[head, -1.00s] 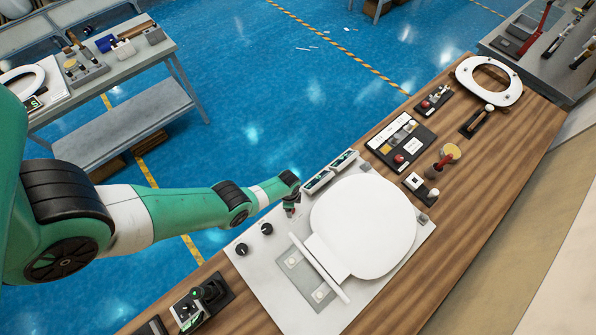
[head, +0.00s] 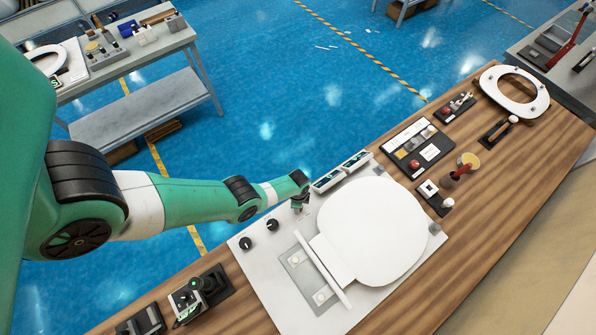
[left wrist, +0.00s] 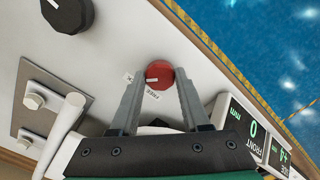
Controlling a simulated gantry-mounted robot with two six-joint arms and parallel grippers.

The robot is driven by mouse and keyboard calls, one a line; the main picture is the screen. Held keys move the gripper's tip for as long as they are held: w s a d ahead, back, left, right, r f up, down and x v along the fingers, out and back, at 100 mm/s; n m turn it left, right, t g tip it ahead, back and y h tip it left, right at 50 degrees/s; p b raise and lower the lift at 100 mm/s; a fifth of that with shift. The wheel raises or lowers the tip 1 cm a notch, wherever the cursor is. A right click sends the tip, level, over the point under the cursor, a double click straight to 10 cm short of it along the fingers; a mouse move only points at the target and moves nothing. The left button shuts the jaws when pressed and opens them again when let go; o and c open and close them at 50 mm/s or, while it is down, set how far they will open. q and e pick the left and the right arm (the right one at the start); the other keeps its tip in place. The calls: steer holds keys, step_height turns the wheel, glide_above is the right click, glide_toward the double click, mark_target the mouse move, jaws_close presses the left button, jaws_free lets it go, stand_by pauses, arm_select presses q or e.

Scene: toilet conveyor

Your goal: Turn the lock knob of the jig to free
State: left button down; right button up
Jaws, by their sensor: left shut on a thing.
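The jig is a pale grey plate (head: 262,282) on the wooden bench, with a white toilet seat and lid (head: 372,232) lying on it. Its lock knob is red and round (left wrist: 159,74), with a white mark on its left side. A "FREE" label (left wrist: 152,94) sits just below the knob, and a partly covered label ending in "CK" (left wrist: 128,77) sits to its left. My left gripper (left wrist: 155,80) is shut on the red knob, one finger at each side. In the head view the gripper (head: 301,205) hides most of the knob. My right gripper is not in view.
Two black knobs (head: 246,243) stand left of my gripper on the plate. Small display boxes (head: 328,180) line the plate's far edge, close to my gripper. Tool trays (head: 418,148) and a second seat ring (head: 516,91) lie further right. A black device (head: 201,295) sits left of the jig.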

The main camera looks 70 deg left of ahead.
arm_select(q)
steer(key=shift+n, duration=0.4)
steer(key=n, duration=0.3)
steer(key=shift+n, duration=0.4)
steer(key=n, duration=0.4)
steer(key=shift+n, duration=0.3)
steer(key=n, duration=0.8)
steer(key=shift+d+n, duration=0.1)
steer(key=shift+n, duration=0.2)
steer(key=shift+c, duration=1.9)
jaws_free()
